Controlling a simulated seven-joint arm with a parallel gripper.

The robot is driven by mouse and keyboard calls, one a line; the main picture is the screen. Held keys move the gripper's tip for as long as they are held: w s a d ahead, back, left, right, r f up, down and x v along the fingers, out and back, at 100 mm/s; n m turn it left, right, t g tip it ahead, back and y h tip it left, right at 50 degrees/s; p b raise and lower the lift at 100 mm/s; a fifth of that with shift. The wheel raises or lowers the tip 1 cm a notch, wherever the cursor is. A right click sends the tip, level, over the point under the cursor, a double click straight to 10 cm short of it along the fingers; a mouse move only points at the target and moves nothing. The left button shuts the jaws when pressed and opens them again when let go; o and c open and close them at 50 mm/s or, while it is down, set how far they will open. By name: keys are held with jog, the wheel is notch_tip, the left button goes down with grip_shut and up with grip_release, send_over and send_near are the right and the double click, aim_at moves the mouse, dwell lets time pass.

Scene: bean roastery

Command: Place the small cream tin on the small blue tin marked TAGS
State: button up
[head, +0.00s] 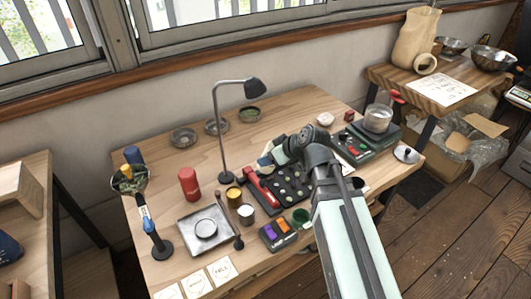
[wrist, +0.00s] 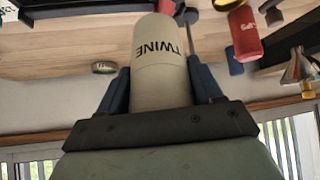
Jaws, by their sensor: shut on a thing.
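My gripper (wrist: 162,90) is shut on a cream tin (wrist: 158,70) marked TWINE, with a dark blue finger on each side of it. In the head view my gripper (head: 272,155) is above the back middle of the workbench, and only a small part of the cream tin (head: 265,161) shows. A blue tin (head: 133,155) stands at the back left of the bench, behind a cup on a stand. A blue thing beside the red can in the wrist view (wrist: 235,62) appears to be the same tin. I cannot read its marking. The gripper is well to its right in the head view.
A desk lamp (head: 218,130) stands between my gripper and the blue tin. A red can (head: 188,184) and the cup on a stand (head: 130,180) are near the tin. Glass dishes (head: 183,138) lie at the back. A grey square tray (head: 205,250) lies in front.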

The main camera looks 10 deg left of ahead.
jog(key=shift+s+d+r+g+h, duration=0.25)
jog(key=shift+s+d+g+h, duration=0.1)
jog(key=shift+d+h, duration=0.25)
jog(key=shift+s+d+r+g+h, duration=0.3)
jog(key=shift+d+g+h, duration=0.15)
jog(key=shift+h, duration=0.15)
jog(key=shift+s+d+r+g+h, duration=0.2)
jog(key=shift+s+d+g+h, duration=0.1)
jog(key=shift+d+h, duration=0.3)
